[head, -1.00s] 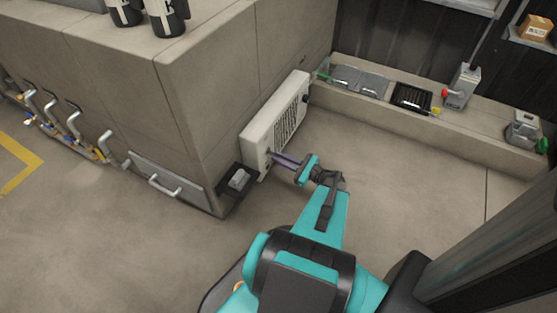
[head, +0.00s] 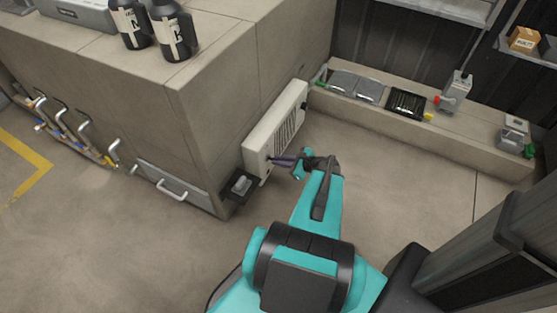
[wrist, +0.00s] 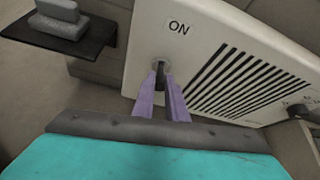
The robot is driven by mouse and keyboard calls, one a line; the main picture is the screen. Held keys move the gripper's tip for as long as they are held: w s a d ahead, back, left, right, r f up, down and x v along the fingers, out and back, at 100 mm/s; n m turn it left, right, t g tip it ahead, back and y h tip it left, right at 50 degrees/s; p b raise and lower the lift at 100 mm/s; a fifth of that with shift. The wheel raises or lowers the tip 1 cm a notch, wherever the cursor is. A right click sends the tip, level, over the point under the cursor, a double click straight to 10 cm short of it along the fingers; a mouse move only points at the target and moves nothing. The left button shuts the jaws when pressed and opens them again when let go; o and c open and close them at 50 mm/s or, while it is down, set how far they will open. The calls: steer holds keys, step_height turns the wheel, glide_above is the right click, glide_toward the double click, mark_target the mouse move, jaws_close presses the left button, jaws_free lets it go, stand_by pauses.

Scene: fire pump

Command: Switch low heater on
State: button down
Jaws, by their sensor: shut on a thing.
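The low heater (head: 275,130) is a cream panel with dark slats, mounted low on the side of the concrete block. In the wrist view the heater (wrist: 205,50) carries the word ON above a small round switch (wrist: 161,66) with a dark lever. My gripper (head: 276,161) is at the heater's near end. In the wrist view its purple fingers (wrist: 162,90) are shut on the switch lever, which they partly hide. The lever's exact position is hard to tell. A dark knob (wrist: 298,110) sits at the heater's right side.
A small black shelf (head: 229,196) with a grey block on it juts out just left of the heater. A low ledge (head: 460,140) with several devices runs along the back. The floor right of the heater is clear.

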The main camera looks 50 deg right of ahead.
steer(key=shift+a+r+g+h+p, duration=0.1)
steer(key=shift+r+g+h+p, duration=0.3)
steer(key=shift+g+p, duration=0.65)
steer(key=shift+p, duration=0.55)
steer(key=c, duration=1.8)
jaws_free()
steer(key=shift+o, duration=0.2)
steer(key=shift+w, duration=0.1)
steer(key=p+v, duration=0.1)
steer(key=v, duration=1.2)
steer(key=shift+s+r, duration=0.2)
steer(key=shift+s, duration=0.15)
